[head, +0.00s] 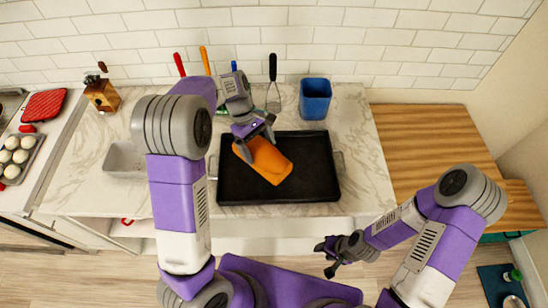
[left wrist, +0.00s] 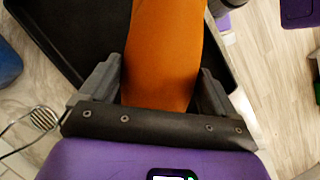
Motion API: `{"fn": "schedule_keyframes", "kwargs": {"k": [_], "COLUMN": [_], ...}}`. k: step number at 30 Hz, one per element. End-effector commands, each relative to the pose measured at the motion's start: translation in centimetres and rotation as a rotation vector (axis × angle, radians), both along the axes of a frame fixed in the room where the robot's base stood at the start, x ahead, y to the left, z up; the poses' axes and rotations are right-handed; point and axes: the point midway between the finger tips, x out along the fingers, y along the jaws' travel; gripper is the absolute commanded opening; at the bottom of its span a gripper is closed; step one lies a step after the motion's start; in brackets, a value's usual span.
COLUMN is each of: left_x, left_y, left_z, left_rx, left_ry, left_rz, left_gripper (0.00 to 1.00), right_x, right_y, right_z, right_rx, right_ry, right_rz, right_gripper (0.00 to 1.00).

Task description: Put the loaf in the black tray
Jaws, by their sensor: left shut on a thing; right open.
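The orange-brown loaf (head: 266,160) is over the left half of the black tray (head: 315,175) on the marble counter. My left gripper (head: 252,137) is shut on the loaf at its far end. In the left wrist view the loaf (left wrist: 163,55) lies between the two fingers (left wrist: 160,90), with the dark tray (left wrist: 60,40) behind it. I cannot tell whether the loaf touches the tray floor. My right gripper (head: 333,257) is open and empty, in front of the counter, away from the tray.
A blue container (head: 315,98) stands behind the tray. Several utensils, including a black-handled whisk (head: 273,85), are near the wall. A grey bin (head: 124,159) is left of the tray. A wooden surface (head: 430,140) is at the right.

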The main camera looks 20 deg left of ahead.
Motion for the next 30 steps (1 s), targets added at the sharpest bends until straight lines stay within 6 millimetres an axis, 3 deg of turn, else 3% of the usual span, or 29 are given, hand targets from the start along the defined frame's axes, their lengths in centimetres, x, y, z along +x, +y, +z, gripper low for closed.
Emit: {"fn": "schedule_keyframes", "kwargs": {"k": [1, 3, 10, 14, 21, 30], "left_x": [-0.5, -0.9, -1.7, -1.9, -1.9, -1.9], "left_y": [0.2, 0.4, 0.8, 0.9, 1.0, 1.0], "left_z": [1.5, 2.0, 2.8, 1.7, -2.8, -5.4], "left_rx": [-0.006, -0.006, -0.003, -0.001, 0.001, 0.001], "left_ry": [0.002, 0.003, 0.002, 0.004, 0.005, 0.004], "left_rz": [0.134, 0.316, 0.703, 0.776, 0.782, 0.781], "left_gripper": [0.43, 0.43, 0.43, 0.43, 0.43, 0.43], "right_x": [0.0, 0.0, 0.0, 0.0, 0.0, 0.0], "right_y": [0.0, 0.0, 0.0, 0.0, 0.0, 0.0], "right_z": [2.1, 3.3, 5.6, 5.5, 4.4, 4.0], "right_rx": [0.000, 0.000, 0.000, 0.000, 0.000, 0.000], "right_ry": [0.000, 0.000, 0.000, 0.000, 0.000, 0.000], "right_rz": [0.000, 0.000, 0.000, 0.000, 0.000, 0.000], "right_gripper": [0.43, 0.43, 0.43, 0.43, 0.43, 0.43]}}
